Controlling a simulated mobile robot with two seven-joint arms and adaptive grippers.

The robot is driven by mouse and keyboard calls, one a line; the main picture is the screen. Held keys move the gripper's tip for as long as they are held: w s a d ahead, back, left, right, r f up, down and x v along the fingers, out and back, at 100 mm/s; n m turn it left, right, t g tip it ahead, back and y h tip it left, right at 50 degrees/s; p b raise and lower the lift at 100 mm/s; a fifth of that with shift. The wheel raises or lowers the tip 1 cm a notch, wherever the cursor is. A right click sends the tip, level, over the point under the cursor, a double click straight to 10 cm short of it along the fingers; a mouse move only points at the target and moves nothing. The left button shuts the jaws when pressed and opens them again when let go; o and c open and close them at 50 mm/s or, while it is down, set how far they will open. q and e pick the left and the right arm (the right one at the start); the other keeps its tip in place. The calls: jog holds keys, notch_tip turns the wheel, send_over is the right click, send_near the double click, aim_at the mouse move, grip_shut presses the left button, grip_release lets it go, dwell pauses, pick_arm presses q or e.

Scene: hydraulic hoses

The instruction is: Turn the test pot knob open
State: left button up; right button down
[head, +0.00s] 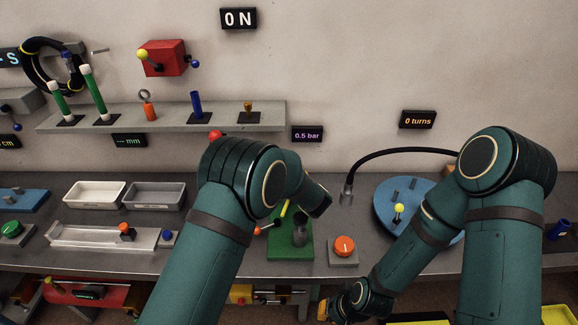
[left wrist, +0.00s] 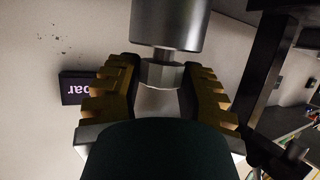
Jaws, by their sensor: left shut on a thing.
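In the left wrist view my left gripper (left wrist: 160,78) has its gold ribbed fingers closed around a grey hexagonal fitting (left wrist: 161,74) below a dark grey cylinder (left wrist: 170,25). I cannot tell whether this fitting is the test pot knob. In the head view my left arm's wrist hangs over a green base (head: 290,246) with a small grey pot (head: 299,227) and a yellow lever (head: 284,208); the left fingers are hidden there. An orange knob (head: 344,245) sits on a grey box to its right. My right gripper (head: 333,303) hangs low at the front edge; its jaw gap is unclear.
A blue disc (head: 385,205) with a black hose (head: 400,152) is at the right. Two trays (head: 95,194) and a clear rail (head: 90,238) are at the left. A shelf (head: 220,118) runs above, with a "0.5 bar" display (head: 307,134) beside it.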

pick_arm(q)
jog(key=shift+r+n+g+y+p, duration=0.1)
jog(key=shift+n+g+y+p, duration=0.45)
jog(key=shift+n+y, duration=0.5)
jog(key=shift+n+g+y, duration=0.55)
jog(key=shift+n+y, duration=0.3)
jog(key=shift+y, duration=0.1)
jog(key=shift+f+n+g+y+b, duration=0.25)
jog(key=shift+n+g+y+b, duration=0.2)
jog(key=shift+n+g+y, duration=0.45)
jog(key=shift+n+g+y+b, duration=0.4)
jog(key=shift+n+g, duration=0.2)
jog(key=shift+n, duration=0.2)
jog(key=shift+r, duration=0.1)
jog(key=o, duration=1.2)
jog(key=shift+w+a, duration=0.1)
